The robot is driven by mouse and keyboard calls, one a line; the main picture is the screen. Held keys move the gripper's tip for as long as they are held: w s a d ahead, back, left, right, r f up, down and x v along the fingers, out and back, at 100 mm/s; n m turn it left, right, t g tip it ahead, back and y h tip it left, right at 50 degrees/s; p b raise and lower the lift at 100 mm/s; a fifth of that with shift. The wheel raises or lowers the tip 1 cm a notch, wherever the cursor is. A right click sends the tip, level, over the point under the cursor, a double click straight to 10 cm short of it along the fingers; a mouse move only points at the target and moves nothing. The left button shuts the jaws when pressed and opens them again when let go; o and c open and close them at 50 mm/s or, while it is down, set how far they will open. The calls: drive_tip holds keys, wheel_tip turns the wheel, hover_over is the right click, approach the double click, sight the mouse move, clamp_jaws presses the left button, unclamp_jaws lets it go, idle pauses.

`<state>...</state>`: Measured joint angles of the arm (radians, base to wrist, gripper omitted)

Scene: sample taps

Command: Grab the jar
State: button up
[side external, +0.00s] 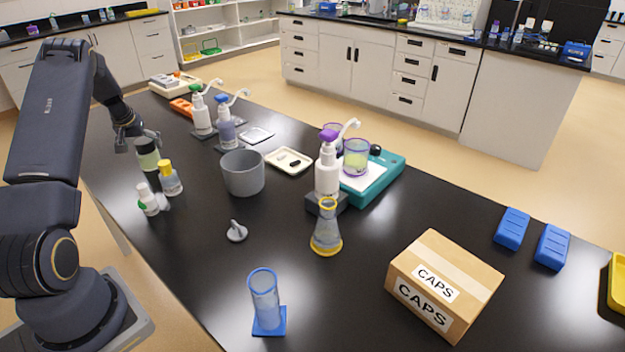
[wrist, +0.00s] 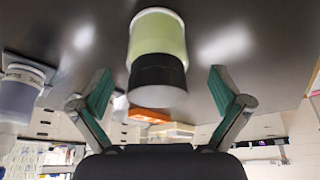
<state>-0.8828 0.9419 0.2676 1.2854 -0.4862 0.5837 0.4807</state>
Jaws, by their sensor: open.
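The jar (side external: 148,160) stands upright on the black table at the left, with pale green contents and a dark lid. In the wrist view the jar (wrist: 158,38) appears upside down, its black lid toward my gripper. My gripper (wrist: 162,92) is open, one teal-padded finger on each side, with the lid centred across the gap between them. In the side view my gripper (side external: 135,140) is low, right at the jar's lid. I see gaps between the lid and both fingers in the wrist view, and nothing is held.
A yellow-capped bottle (side external: 170,180) and a white bottle (side external: 148,200) stand close in front of the jar. A grey bucket (side external: 243,173) and pump bottles (side external: 201,115) are to the right. An orange item (side external: 182,106) lies behind.

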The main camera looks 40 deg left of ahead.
sight(148, 154)
drive_tip(key=x, duration=0.4)
drive_tip(key=shift+w+f, duration=0.1)
drive_tip(key=shift+f, duration=0.25)
drive_tip(key=shift+d, duration=0.1)
drive_tip(key=shift+c, duration=0.2)
drive_tip(key=c, duration=1.4)
